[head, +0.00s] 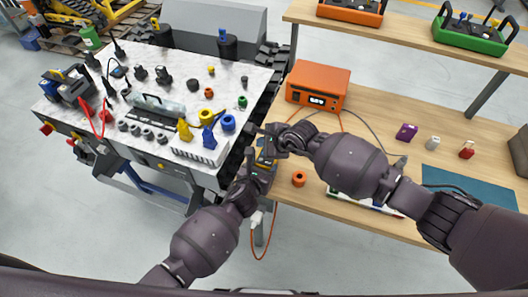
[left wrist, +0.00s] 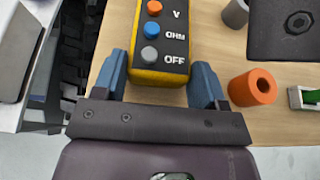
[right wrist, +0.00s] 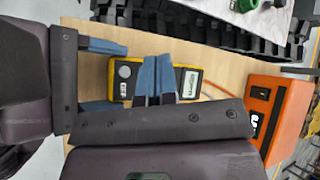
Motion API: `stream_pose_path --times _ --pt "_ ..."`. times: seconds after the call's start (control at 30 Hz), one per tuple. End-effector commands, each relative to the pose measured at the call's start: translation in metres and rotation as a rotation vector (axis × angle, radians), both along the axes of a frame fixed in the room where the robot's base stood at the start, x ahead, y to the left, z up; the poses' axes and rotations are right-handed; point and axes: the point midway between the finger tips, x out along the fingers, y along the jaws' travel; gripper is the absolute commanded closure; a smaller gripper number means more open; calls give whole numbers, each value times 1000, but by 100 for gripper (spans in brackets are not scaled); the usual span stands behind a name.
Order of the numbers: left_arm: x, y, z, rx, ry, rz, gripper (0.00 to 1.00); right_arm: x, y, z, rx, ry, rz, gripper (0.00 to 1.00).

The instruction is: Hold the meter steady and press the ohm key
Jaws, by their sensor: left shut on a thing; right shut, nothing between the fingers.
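The meter is yellow and black; in the left wrist view (left wrist: 149,45) it shows an orange V key, a blue ohm key (left wrist: 150,32) and a grey OFF key. My left gripper (left wrist: 165,88) is shut on the meter's OFF end, one blue finger on each side. My right gripper (right wrist: 156,78) is shut and empty; in the right wrist view its fingertips overlap the meter's middle and hide the keys beside OFF. In the left wrist view no fingertip touches the ohm key. In the head view, the left gripper (head: 258,166) is just below the right gripper (head: 268,140).
An orange bench unit (head: 318,87) with a lit display stands on the wooden table behind the grippers. An orange ring (head: 299,179) lies close to the right of the meter. A crowded pale-topped carrier (head: 215,180) stands at the left. A cable (head: 263,235) hangs below the table edge.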

Motion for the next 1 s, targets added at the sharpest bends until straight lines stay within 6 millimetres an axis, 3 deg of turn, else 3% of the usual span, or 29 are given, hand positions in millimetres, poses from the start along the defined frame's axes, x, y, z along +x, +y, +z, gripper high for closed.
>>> stream_pose_path --times 0.43,1.0 --pt "0 0 0 0 0 0 69 0 0 33 1 -1 0 100" --pt "0 0 0 0 0 0 69 0 0 34 0 0 0 100"
